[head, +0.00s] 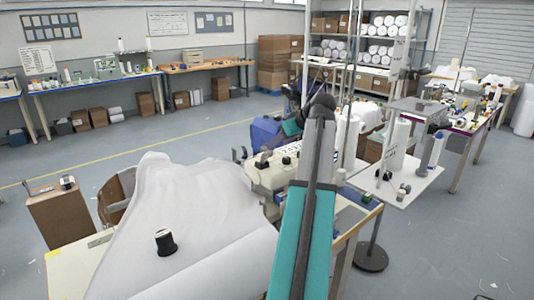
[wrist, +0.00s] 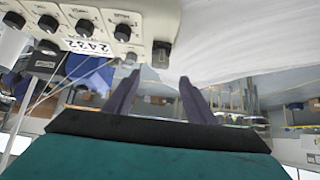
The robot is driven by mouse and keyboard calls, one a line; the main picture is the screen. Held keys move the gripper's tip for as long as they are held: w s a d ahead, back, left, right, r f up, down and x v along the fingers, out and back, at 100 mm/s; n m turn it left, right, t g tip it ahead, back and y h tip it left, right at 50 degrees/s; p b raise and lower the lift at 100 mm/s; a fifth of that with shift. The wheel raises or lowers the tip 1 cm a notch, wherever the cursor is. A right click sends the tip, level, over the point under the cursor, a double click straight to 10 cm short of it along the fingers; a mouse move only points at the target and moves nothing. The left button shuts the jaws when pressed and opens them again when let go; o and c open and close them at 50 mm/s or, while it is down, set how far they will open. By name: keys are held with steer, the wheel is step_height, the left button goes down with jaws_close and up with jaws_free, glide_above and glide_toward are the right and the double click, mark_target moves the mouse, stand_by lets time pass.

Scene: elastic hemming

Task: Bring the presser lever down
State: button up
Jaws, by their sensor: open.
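The cream sewing machine (head: 268,174) stands beyond the white cloth, partly hidden by my arm in the head view. In the wrist view the machine's body (wrist: 130,12) shows upside down at the top left, with several black dials and a number label. A short dark knob-like part (wrist: 162,53) sticks out at its edge, just beyond my fingertips; I cannot tell whether it is the presser lever. My gripper (wrist: 158,92) is open and empty, its two dark fingers apart and touching nothing visible. The lever is not clearly seen in the head view.
A side table (head: 410,182) with cones and small parts stands to the right. A cardboard box (head: 62,212) is at the left. The floor between is mostly clear.

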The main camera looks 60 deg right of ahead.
mark_target(268, 152)
steer(key=shift+p+x, duration=1.55)
steer(key=shift+x, duration=3.85)
jaws_close()
steer(key=shift+a, duration=0.15)
